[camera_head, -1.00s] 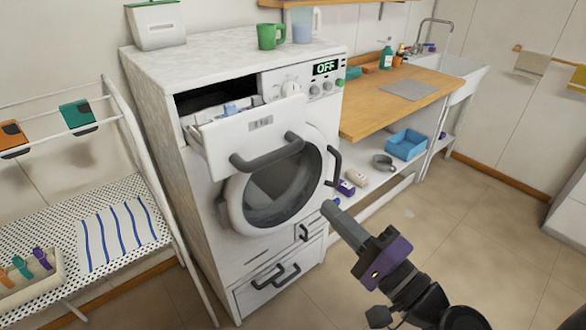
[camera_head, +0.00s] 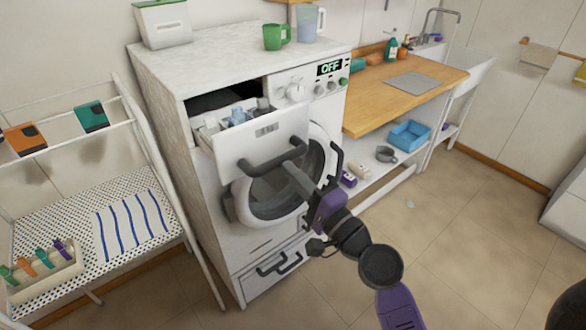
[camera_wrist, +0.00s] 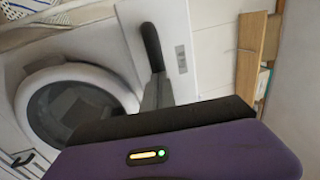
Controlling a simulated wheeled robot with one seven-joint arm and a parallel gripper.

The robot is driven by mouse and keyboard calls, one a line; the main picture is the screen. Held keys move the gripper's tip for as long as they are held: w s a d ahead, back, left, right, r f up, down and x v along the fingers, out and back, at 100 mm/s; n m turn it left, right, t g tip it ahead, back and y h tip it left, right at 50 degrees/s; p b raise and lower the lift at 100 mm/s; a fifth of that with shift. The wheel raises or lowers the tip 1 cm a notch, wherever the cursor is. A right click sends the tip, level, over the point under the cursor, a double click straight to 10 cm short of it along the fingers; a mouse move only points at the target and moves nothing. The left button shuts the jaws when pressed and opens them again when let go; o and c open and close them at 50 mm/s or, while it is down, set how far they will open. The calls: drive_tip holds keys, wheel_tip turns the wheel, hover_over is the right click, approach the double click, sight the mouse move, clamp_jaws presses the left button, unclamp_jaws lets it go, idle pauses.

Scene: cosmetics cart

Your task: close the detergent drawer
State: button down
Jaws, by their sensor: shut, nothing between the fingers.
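The detergent drawer (camera_head: 262,137) is pulled out at the top left of the white washing machine (camera_head: 186,140). Its white front has a dark bar handle (camera_head: 258,166), and its compartments show behind the front.
The round washer door (camera_head: 285,180) lies just below the drawer, with a dark handle (camera_head: 337,160) at its right. A green mug (camera_head: 273,37) and a pitcher (camera_head: 306,23) stand on top. A drying rack (camera_head: 165,190) stands at the left. Open floor lies at the right.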

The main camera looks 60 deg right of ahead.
idle(0.3)
drive_tip(key=f+x, duration=0.1)
drive_tip(key=x, duration=0.5)
drive_tip(key=f+x, duration=0.1)
drive_tip(key=x, duration=0.5)
drive_tip(key=f+p+x, duration=0.1)
drive_tip(key=x, duration=0.5)
drive_tip(key=shift+w+f, duration=0.25)
drive_tip(key=shift+w+d+r, duration=0.1)
drive_tip(key=shift+w+r, duration=0.1)
drive_tip(key=shift+w, duration=0.05)
